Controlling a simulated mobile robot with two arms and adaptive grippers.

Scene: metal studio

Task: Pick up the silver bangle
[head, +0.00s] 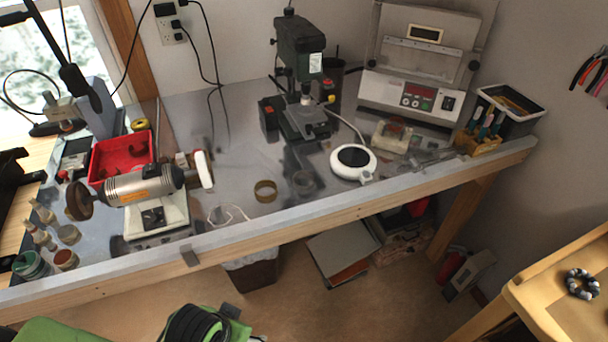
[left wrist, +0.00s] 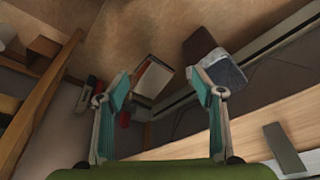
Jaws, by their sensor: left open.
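A grey, see-through-looking ring (head: 304,183) lies on the metal bench top in front of the drill press; it may be the silver bangle, but it is faint against the bench. A brass-coloured ring (head: 265,191) lies to its left, apart from it. My left gripper (left wrist: 160,88) is open and empty in the left wrist view, facing the floor and the underside of the bench; no bangle shows between its fingers. In the head view, green and black parts of my arm are at the bottom edge, below the bench front. My right gripper is not in view.
The metal bench (head: 235,150) has a raised front edge. A drill press (head: 302,75), a white round device (head: 353,162), a polishing motor (head: 140,185) and a red tray (head: 122,157) stand on it. A beaded bracelet (head: 582,283) lies on a wooden surface at right.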

